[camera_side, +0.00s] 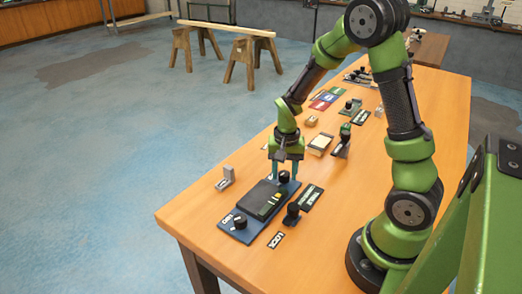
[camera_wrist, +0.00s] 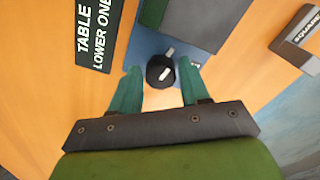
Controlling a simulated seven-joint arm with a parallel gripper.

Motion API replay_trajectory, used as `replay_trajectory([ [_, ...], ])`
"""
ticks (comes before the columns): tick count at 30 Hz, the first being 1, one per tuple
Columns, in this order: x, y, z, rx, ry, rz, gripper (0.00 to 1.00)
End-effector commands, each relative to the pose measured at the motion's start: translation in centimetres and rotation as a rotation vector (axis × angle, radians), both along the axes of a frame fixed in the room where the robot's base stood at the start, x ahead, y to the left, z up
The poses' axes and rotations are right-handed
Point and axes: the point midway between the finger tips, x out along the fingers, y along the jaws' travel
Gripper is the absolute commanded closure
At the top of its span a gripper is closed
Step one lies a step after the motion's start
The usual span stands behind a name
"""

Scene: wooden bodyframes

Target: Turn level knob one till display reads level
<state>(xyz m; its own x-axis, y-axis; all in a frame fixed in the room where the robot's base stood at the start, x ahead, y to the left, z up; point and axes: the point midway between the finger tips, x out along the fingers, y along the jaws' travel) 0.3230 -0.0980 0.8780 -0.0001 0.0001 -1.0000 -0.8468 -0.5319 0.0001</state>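A blue base plate (camera_side: 237,234) with a dark raised block (camera_side: 256,197) lies near the table's front end. A strip with green and yellow marks (camera_side: 272,206) runs along the block; I cannot read any display. A black knob (camera_side: 284,177) is at the plate's far end, and another black knob (camera_side: 240,222) is at its near end. My gripper (camera_side: 285,172) points down at the far knob. In the wrist view, this knob (camera_wrist: 161,70), with a white pointer mark, appears between the teal fingertips of my open gripper (camera_wrist: 158,68). Gaps show on both sides.
A "TABLE LOWER ONE" label (camera_wrist: 98,35) lies beside the plate, near a separate black knob (camera_side: 292,213). A grey bracket marked "SQUARE" (camera_wrist: 300,42) stands on the other side. More small devices and labels fill the table further back. The front left table corner is clear.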

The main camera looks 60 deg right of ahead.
Motion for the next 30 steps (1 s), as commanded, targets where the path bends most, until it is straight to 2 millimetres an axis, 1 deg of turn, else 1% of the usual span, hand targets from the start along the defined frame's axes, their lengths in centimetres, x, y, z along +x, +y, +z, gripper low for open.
replay_trajectory([
  [1,0.01,0.00,0.02,0.000,0.000,0.000,0.63],
  [6,0.01,0.00,0.03,0.000,0.000,0.000,0.89],
  [7,0.01,0.00,0.04,0.000,0.000,0.000,0.93],
  [8,0.01,0.00,0.04,0.000,0.000,0.000,0.96],
  [11,0.00,-0.02,0.05,0.000,0.000,0.024,0.96],
  [18,-0.05,-0.08,0.07,0.001,-0.001,0.243,0.96],
  [20,-0.05,-0.07,0.08,0.001,-0.001,0.279,0.96],
  [29,-0.03,-0.06,0.09,0.000,-0.001,0.299,0.96],
  [30,-0.04,-0.05,0.10,0.000,-0.001,0.298,0.62],
])
